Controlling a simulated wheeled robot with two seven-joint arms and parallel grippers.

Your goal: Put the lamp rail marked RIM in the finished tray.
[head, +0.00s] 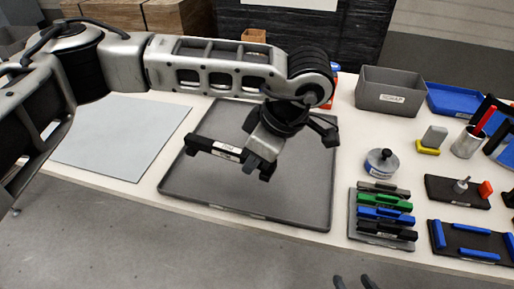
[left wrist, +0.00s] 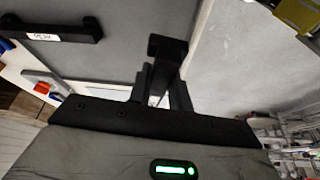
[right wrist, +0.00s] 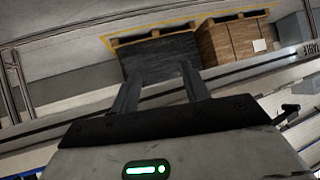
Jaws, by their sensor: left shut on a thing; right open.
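A black lamp rail (head: 205,146) with a white label and a foot at each end is in my left gripper (head: 260,160), over the large dark grey tray (head: 185,182). I cannot make out its label. In the left wrist view the held rail (left wrist: 168,46) is foreshortened between the fingers. A second black labelled rail (left wrist: 75,32) lies in the tray; in the head view it is mostly hidden behind the gripper, with one end (head: 328,133) showing. My right gripper (right wrist: 160,85) is open and empty; its fingertips (head: 354,282) just show at the bottom of the head view.
A rack (head: 355,225) to the right holds grey, green, blue and black rails. A round weight-like thing (head: 381,163), a grey scrap bin (head: 388,92), a blue bin (head: 452,100) and small fixtures crowd the right side. A pale grey mat (head: 120,135) lies clear at left.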

